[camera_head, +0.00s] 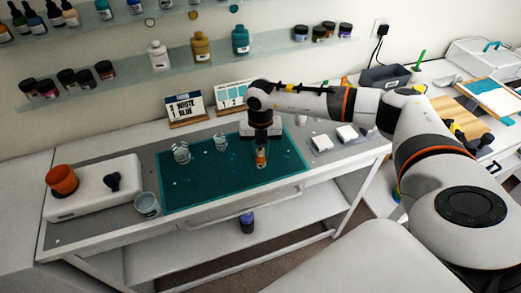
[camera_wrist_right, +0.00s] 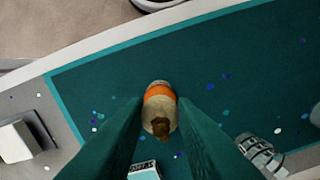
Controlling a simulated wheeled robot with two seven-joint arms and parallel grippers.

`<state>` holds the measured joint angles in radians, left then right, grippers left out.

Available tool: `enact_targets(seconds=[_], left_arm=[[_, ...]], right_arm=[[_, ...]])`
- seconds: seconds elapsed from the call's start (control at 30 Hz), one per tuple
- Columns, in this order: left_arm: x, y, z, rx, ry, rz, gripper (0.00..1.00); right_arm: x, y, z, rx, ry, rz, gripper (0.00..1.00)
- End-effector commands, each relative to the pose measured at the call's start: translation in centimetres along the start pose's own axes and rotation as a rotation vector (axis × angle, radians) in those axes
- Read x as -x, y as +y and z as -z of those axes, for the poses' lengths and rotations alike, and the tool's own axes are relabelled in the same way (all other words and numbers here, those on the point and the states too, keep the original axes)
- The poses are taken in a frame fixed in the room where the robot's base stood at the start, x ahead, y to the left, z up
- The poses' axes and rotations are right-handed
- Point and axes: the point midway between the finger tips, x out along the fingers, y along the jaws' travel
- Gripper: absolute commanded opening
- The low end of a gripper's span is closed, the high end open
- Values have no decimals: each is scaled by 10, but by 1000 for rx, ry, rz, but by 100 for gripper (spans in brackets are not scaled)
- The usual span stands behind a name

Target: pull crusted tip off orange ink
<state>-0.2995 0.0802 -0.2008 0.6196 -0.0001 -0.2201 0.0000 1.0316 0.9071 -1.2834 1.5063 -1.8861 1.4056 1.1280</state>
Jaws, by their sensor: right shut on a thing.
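The orange ink (camera_head: 261,158) is a small bottle with an orange band, above or on the teal mat, below my right gripper (camera_head: 261,143). In the right wrist view, the bottle (camera_wrist_right: 159,92) sits between the two teal fingers of my right gripper (camera_wrist_right: 160,102), which is shut on it. The brown crusted tip (camera_wrist_right: 162,127) is on top of the bottle, facing the camera. I cannot tell whether the bottle's base touches the mat. My left gripper is not in view.
The teal mat (camera_head: 200,194) holds clear cups (camera_head: 181,152) (camera_head: 221,142) left of the bottle. A white device with an orange cup (camera_head: 62,180) stands at the left. Label cards (camera_head: 186,107) stand behind. White blocks (camera_head: 347,132) lie right of the mat.

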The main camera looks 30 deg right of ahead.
Motion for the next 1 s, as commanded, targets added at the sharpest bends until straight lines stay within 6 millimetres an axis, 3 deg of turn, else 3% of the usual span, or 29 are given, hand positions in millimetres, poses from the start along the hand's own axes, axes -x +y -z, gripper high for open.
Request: enact_targets(seconds=[0.5, 1.0], left_arm=[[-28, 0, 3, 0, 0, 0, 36], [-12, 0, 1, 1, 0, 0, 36]], right_arm=[[88, -1, 0, 0, 3, 2, 4], [124, 0, 0, 0, 0, 0, 4]])
